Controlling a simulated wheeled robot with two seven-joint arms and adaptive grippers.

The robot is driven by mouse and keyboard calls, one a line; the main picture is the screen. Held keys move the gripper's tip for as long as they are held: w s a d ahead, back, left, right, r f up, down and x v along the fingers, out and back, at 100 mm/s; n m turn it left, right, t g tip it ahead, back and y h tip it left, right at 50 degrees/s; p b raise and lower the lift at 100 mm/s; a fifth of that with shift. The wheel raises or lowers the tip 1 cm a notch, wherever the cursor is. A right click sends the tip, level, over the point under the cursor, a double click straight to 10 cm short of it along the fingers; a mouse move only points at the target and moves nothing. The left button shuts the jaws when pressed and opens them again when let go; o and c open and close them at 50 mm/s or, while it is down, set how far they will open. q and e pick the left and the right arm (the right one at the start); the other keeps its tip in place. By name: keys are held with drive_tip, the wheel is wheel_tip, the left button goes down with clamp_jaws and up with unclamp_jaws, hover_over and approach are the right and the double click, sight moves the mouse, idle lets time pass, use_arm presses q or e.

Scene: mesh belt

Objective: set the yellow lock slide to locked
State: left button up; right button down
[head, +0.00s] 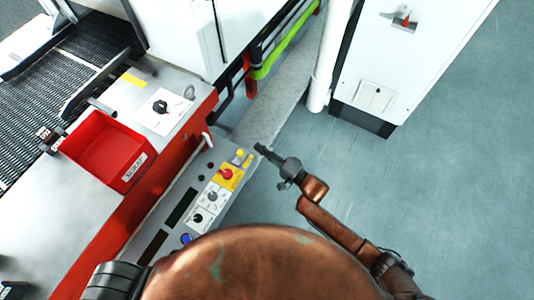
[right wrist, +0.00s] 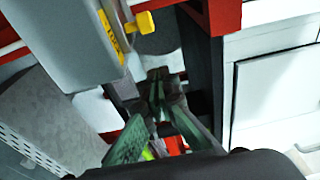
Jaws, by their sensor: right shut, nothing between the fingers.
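A yellow knob (right wrist: 143,23) stands out from the edge of a grey box, beside a yellow label (right wrist: 110,38), in the upper part of the right wrist view. I take it for the lock slide; which position it is in cannot be told. In the head view a small yellow piece (head: 239,153) shows at the far end of the control panel, and I cannot tell whether it is the same part. My right gripper (head: 261,149) is shut and empty, just right of the panel's end. In the right wrist view its fingertips (right wrist: 158,78) are below the knob, apart from it. My left gripper is not in view.
The control panel (head: 212,158) carries a red emergency stop (head: 227,174) and several knobs. A red bin (head: 100,150) stands on the machine, near the mesh belt (head: 62,90). A white cabinet (head: 410,50) is at the upper right. Open floor (head: 430,170) lies to the right.

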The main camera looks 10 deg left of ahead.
sight(248, 155)
drive_tip(key=a, duration=0.2)
drive_tip(key=s+a+b, duration=0.1)
drive_tip(key=a, duration=0.1)
drive_tip(key=shift+a, duration=0.3)
drive_tip(key=shift+s+a, duration=0.1)
drive_tip(key=shift+s, duration=0.1)
